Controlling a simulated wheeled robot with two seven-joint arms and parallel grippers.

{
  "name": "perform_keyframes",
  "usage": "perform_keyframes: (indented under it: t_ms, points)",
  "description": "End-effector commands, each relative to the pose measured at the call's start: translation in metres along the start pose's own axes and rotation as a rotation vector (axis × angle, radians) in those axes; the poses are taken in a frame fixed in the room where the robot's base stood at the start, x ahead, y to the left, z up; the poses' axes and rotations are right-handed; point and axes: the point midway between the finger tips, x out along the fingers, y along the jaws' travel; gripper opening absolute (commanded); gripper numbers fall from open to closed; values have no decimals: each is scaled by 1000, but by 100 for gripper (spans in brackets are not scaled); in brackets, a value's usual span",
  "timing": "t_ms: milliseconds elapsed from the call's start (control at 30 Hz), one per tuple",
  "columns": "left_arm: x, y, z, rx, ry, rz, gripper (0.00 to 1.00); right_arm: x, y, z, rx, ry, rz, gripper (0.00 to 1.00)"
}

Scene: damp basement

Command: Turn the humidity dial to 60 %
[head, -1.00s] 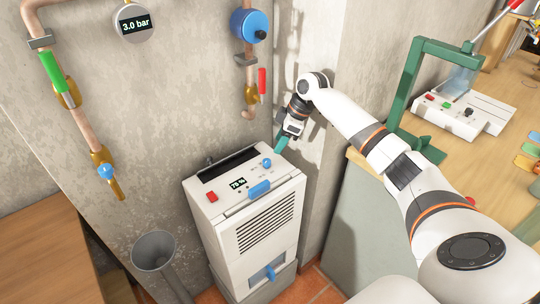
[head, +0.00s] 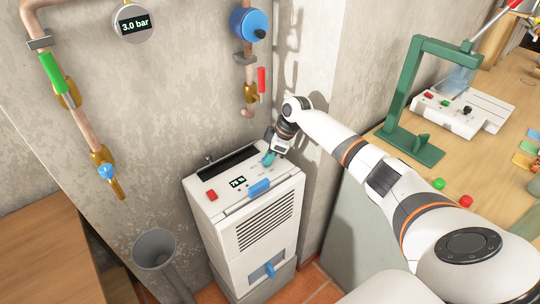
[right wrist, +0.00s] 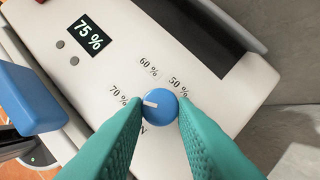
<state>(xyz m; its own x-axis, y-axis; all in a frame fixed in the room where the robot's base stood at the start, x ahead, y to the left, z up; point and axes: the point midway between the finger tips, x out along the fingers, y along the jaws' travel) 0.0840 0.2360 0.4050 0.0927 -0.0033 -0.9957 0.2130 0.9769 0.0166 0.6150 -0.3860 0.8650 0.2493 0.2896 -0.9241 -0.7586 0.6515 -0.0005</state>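The humidity dial (right wrist: 165,112) is a round blue knob with a white pointer on the white dehumidifier (head: 213,210). In the right wrist view its pointer is turned left, toward the 70 % mark (right wrist: 118,95). The 60 % mark (right wrist: 149,67) is above the dial and the 50 % mark (right wrist: 180,87) is at its upper right. The display (right wrist: 86,35) reads 75 %. My right gripper (right wrist: 160,101) has one teal finger on each side of the dial, with no clear gap. In the head view my right gripper (head: 269,158) hides the dial. My left gripper is out of view.
A blue handle (head: 259,188) and a red button (head: 211,195) are on the dehumidifier. The wall rises close behind it, with a pipe and red lever (head: 262,80). A grey funnel (head: 153,247) stands left. A workbench (head: 500,170) with a green stand (head: 410,85) is right.

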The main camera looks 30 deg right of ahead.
Motion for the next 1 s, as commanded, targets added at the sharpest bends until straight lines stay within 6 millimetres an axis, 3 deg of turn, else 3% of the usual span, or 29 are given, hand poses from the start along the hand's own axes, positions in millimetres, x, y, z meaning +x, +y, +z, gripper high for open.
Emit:
perform_keyframes:
  t_ms: [100,467,1000]
  points:
    - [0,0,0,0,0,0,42,0,0,0,0,0,1,2]
    - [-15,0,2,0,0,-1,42,-3,2,2,58,-1,-22,2]
    - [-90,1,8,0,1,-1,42,-6,7,5,469,-1,-191,2]
